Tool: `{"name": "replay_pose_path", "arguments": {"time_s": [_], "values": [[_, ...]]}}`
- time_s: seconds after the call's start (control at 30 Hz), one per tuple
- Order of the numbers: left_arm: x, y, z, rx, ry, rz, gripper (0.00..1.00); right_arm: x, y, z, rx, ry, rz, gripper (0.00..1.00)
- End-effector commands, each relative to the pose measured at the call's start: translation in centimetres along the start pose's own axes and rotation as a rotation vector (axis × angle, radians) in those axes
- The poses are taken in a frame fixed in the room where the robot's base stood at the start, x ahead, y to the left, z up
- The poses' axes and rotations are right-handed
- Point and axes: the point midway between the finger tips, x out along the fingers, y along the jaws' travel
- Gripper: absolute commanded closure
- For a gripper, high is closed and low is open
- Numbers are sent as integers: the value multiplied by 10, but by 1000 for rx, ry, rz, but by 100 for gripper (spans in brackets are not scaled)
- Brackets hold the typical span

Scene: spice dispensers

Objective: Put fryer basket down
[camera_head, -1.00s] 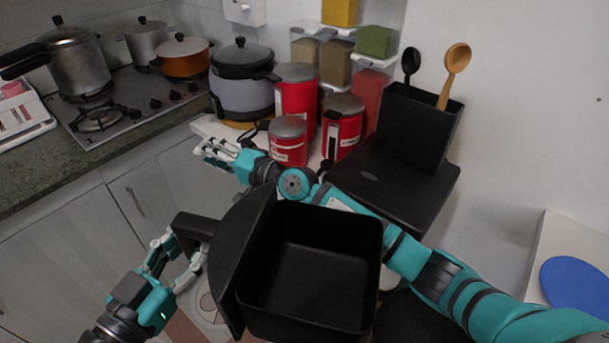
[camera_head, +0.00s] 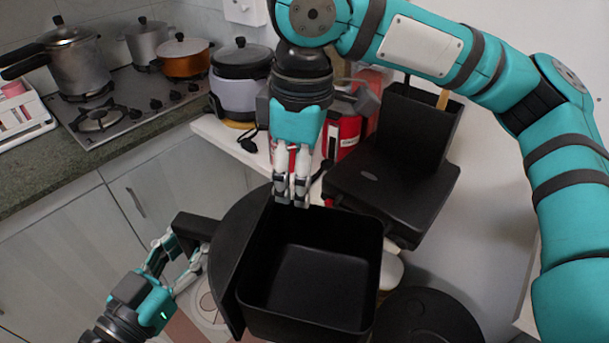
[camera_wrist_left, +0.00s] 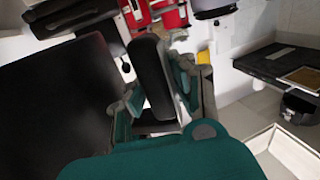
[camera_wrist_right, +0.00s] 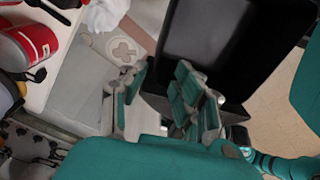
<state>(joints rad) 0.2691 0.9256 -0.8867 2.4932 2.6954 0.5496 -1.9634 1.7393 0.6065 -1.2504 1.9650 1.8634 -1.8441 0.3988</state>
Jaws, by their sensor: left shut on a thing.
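The fryer basket (camera_head: 300,324) is a black, open, empty square box with a curved front panel (camera_head: 228,250), held roughly level in front of me in the head view. My left gripper (camera_head: 182,255) is shut on its handle (camera_head: 194,226); the left wrist view shows the dark handle (camera_wrist_left: 155,78) between the fingers. My right gripper (camera_head: 291,198) points down at the basket's far left corner, with a gap between its fingers and nothing in them. The basket also shows in the right wrist view (camera_wrist_right: 215,50), beside the right fingers. What lies under the basket is hidden.
A black appliance (camera_head: 385,190) with a black utensil box (camera_head: 417,120) stands behind the basket. Red canisters (camera_head: 342,132) and a rice cooker (camera_head: 240,85) stand on the white shelf. A round black lid (camera_head: 430,318) is low at right. The stove (camera_head: 130,100) is at back left.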

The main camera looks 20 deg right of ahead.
Motion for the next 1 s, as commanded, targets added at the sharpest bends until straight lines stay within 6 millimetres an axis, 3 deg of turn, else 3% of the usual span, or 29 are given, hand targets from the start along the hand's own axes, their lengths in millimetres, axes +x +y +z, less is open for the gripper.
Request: {"name": "replay_pose_path", "arguments": {"time_s": [0.27,0.7,1.0], "values": [[0,0,-1,-2,3,1,100,23,3,12,4,-56,22,70],[0,0,-1,-2,3,1,100,101,5,16,5,-51,19,70],[0,0,-1,-2,3,1,100,120,5,16,5,-48,20,70]]}}
